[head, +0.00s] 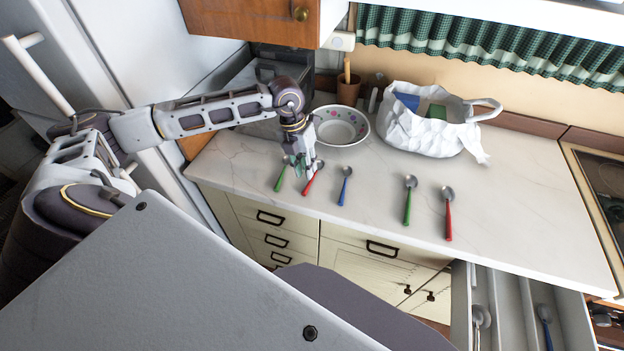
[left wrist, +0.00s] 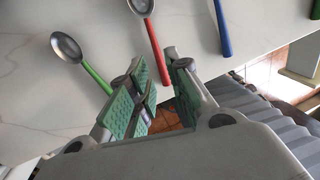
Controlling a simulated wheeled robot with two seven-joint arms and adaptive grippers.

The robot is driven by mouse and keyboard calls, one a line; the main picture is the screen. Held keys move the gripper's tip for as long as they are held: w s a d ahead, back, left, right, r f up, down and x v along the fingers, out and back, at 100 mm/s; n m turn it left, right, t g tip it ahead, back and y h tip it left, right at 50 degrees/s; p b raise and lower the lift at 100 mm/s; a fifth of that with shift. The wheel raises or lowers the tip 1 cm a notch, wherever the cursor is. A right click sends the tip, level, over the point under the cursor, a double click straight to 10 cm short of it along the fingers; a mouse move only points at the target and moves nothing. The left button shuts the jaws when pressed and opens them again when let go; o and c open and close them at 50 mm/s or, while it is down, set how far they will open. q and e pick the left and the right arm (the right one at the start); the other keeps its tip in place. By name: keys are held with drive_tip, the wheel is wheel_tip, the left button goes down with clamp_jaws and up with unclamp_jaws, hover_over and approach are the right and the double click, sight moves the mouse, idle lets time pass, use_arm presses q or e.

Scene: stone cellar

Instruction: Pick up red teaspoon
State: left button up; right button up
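One red-handled spoon (head: 309,184) lies on the counter in the left group, with its bowl partly behind my left gripper (head: 305,166). Another red-handled spoon (head: 448,217) lies at the right end of the row. I cannot tell by size which is the teaspoon. In the left wrist view, the left red spoon (left wrist: 152,40) has its handle running toward the gap between the fingers of my left gripper (left wrist: 158,88). The fingers are apart, with nothing visibly held. Whether they touch the handle is unclear. My right gripper is not in view.
A green spoon (head: 280,178) and a blue spoon (head: 344,188) flank the left red one; another green spoon (head: 408,203) lies farther right. A bowl (head: 341,126) and white bag (head: 428,125) stand behind. An open drawer (head: 509,305) juts out at lower right.

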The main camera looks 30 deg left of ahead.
sight(313, 178)
use_arm(q)
drive_tip(key=shift+w+d+f+p, duration=0.1)
drive_tip(key=shift+d+f+p, duration=0.1)
drive_tip(key=shift+f, duration=0.65)
drive_tip(key=shift+d+f+p, duration=0.1)
drive_tip(key=shift+f+p, duration=0.15)
drive_tip(key=shift+f, duration=0.6)
drive_tip(key=shift+w+d+f+p, duration=0.1)
drive_tip(key=shift+f+p, duration=0.1)
drive_tip(key=shift+f, duration=0.65)
drive_tip(key=shift+c, duration=0.2)
clamp_jaws()
